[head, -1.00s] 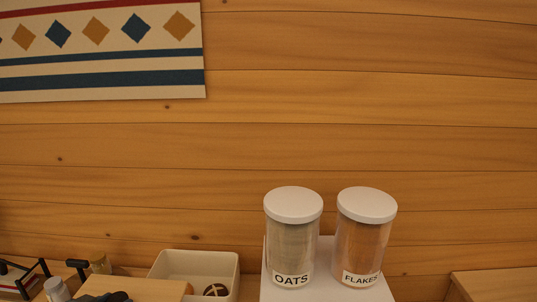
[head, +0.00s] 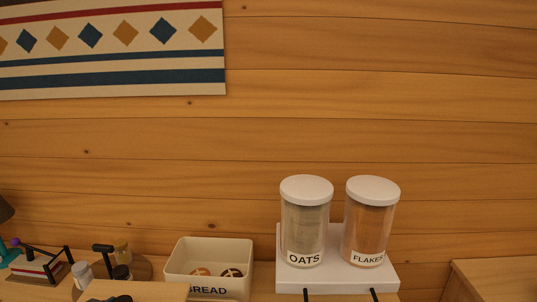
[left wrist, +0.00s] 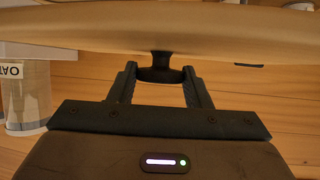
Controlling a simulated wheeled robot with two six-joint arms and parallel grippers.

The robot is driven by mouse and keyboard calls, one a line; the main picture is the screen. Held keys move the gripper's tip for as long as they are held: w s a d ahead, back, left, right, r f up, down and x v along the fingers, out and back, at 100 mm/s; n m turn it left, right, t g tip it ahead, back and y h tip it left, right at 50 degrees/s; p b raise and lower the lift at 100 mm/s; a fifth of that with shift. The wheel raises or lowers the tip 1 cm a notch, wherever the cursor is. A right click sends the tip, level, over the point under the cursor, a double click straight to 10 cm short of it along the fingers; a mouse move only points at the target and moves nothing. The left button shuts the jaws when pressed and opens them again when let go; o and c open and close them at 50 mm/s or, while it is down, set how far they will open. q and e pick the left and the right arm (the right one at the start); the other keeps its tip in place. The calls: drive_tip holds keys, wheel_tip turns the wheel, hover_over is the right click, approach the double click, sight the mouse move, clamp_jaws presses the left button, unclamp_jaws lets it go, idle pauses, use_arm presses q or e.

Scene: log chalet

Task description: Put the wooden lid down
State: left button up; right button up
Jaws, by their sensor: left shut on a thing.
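The wooden lid (left wrist: 165,35) spans the top of the left wrist view, seen nearly edge-on, with a dark knob (left wrist: 160,62) under it in the picture. My left gripper (left wrist: 159,72) is shut on that knob. In the head view a pale wooden panel, which looks like the lid (head: 170,289), shows at the bottom edge, in front of the bread bin (head: 212,249). A dark shape on it may be the knob or my gripper; I cannot tell. The bin is white, open on top, with round bread inside. My right gripper is not in view.
Jars of oats (head: 305,225) and flakes (head: 370,225) stand on a white block (head: 340,275) right of the bin. A black rack (head: 40,265), a lamp and small shakers (head: 82,273) crowd the left. A wooden surface (head: 500,275) is at far right.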

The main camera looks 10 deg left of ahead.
use_arm(q)
drive_tip(key=shift+s+d+f+y, duration=0.15)
drive_tip(key=shift+d+f+y, duration=0.05)
drive_tip(key=shift+f+y, duration=0.1)
drive_tip(key=shift+d+f+n, duration=0.2)
drive_tip(key=shift+d+n, duration=0.05)
drive_tip(key=shift+n, duration=0.05)
drive_tip(key=shift+n+y, duration=0.6)
drive_tip(key=d+f, duration=0.1)
drive_tip(key=d, duration=0.1)
drive_tip(key=w+d+b, duration=0.1)
drive_tip(key=d, duration=0.1)
drive_tip(key=w+d+f, duration=0.1)
drive_tip(key=d, duration=0.1)
drive_tip(key=shift+w+d+f+b, duration=0.25)
drive_tip(key=shift+d+f+b, duration=0.05)
drive_tip(key=shift+d+b, duration=0.1)
drive_tip(key=w+d+r+b, duration=0.1)
drive_tip(key=w+d, duration=0.1)
drive_tip(key=d, duration=0.8)
drive_tip(key=shift+w+d+m+h, duration=0.2)
drive_tip(key=shift+w+m+h, duration=0.1)
drive_tip(key=shift+m, duration=0.1)
drive_tip(key=shift+r, duration=0.1)
